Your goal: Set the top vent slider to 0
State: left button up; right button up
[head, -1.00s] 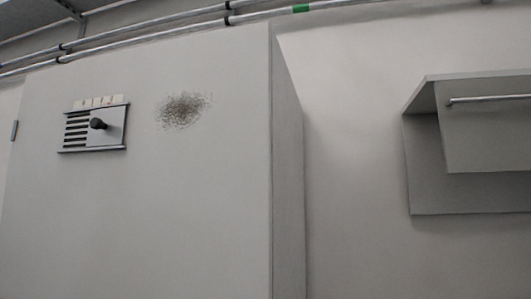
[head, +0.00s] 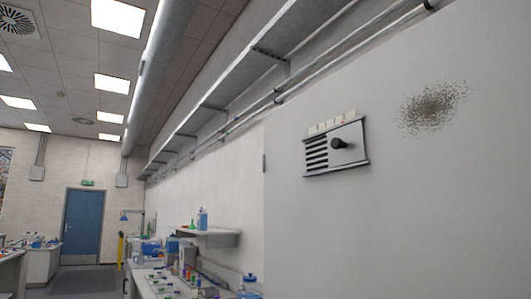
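The top vent slider is a light plate with a round dark knob (head: 339,144) on the upper part of a tall pale cabinet (head: 420,220). The plate covers the right part of the vent (head: 336,150), and dark slots (head: 316,153) show open at its left. A row of small pale labels (head: 332,121) runs above the vent; their marks are too small to read. Neither of my grippers is in view.
A dark speckled patch (head: 432,107) marks the cabinet right of the vent. Pipes (head: 330,62) and a long shelf (head: 225,90) run overhead. Left are a bench with bottles (head: 188,272), a small wall shelf (head: 210,234) and a blue door (head: 82,227) beyond open floor.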

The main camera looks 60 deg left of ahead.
aim_at(346, 144)
jog(key=u, duration=1.3)
jog(key=j+z, duration=0.1)
